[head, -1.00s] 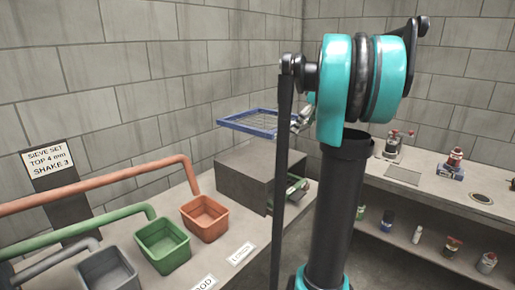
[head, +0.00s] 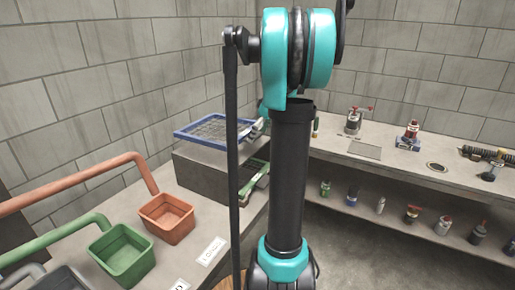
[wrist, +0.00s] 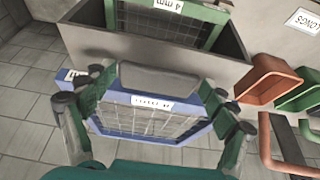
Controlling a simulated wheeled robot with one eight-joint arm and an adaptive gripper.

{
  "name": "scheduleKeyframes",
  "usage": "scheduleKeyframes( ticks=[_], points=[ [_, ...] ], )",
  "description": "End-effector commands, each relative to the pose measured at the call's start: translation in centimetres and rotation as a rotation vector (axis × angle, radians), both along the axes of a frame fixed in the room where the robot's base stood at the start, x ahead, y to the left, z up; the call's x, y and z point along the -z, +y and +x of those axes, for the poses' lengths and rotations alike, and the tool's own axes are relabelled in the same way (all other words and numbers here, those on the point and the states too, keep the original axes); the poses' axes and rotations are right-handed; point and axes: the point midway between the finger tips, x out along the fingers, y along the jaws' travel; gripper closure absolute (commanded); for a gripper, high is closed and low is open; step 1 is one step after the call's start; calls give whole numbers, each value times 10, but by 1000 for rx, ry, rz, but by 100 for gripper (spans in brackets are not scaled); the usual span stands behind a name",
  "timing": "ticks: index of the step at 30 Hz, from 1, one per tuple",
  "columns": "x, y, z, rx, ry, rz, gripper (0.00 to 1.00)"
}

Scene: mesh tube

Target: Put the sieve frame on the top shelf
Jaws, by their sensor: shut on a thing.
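A blue rectangular sieve frame (head: 192,139) with a wire mesh is held over a grey box-shaped rack (head: 200,184), on the left of the head view. In the wrist view, the blue frame (wrist: 120,98) has a white label on its edge, too blurred to read. My gripper (wrist: 155,85) is shut on this near edge. In the head view, my gripper (head: 258,128) is partly hidden behind my arm. A green sieve frame (head: 256,181) sits in the rack's open side. It also shows in the wrist view (wrist: 205,14) with a label.
Orange (head: 166,218) and green (head: 122,254) bins stand on the left counter, with pipes (head: 70,195) running to the wall. A right-hand bench (head: 400,172) holds clamps, bottles and tools on two levels. Open floor lies between the counters.

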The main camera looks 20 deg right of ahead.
Motion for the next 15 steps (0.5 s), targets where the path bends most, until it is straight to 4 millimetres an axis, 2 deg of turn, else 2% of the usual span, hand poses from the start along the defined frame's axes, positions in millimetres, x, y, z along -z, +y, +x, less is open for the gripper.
scheduleKeyframes(
  ticks=[3,11,15],
  points=[
    [17,0,0,0,-1,1,67],
    [33,0,1,0,-1,1,67],
    [51,0,0,0,-1,1,67]
  ],
)
